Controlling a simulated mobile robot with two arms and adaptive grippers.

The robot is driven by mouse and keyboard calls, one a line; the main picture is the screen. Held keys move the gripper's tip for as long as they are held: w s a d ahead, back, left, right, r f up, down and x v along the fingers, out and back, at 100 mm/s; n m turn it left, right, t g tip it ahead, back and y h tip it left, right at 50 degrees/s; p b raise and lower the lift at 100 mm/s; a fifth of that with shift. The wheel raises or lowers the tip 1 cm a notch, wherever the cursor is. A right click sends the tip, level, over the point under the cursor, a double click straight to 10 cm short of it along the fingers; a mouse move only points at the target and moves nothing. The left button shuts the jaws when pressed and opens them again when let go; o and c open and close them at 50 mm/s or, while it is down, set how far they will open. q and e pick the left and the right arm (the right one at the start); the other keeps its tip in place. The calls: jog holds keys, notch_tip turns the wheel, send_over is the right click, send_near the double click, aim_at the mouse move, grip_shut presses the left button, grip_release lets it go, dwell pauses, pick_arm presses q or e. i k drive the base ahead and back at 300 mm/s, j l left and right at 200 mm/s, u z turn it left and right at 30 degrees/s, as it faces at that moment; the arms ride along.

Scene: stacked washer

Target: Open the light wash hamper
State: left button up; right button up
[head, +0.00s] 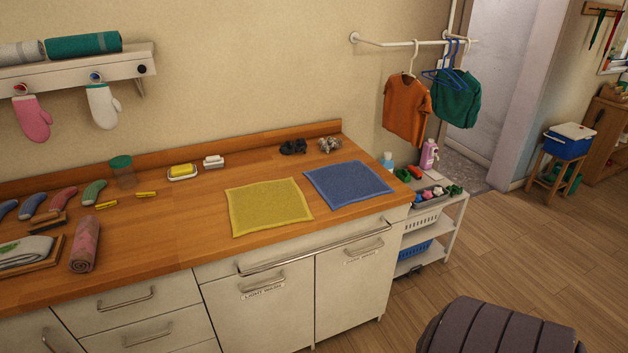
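The light wash hamper front (258,318) is a white panel under the wooden counter. It has a metal bar handle (263,285) near its top and a small label below that seems to read "light wash". It looks shut. A similar white front (347,292) stands directly to its right, with its own handle (364,249) and a label too small to read surely. Neither of my grippers shows in the head view.
A long metal rail (315,250) runs across the top of both fronts. White drawers (142,308) are to the left. A yellow mat (270,205) and a blue mat (347,184) lie on the counter. A dark ribbed rounded object (500,328) is at the bottom right.

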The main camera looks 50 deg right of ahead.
aim_at(272, 311)
jog(key=z, duration=1.2)
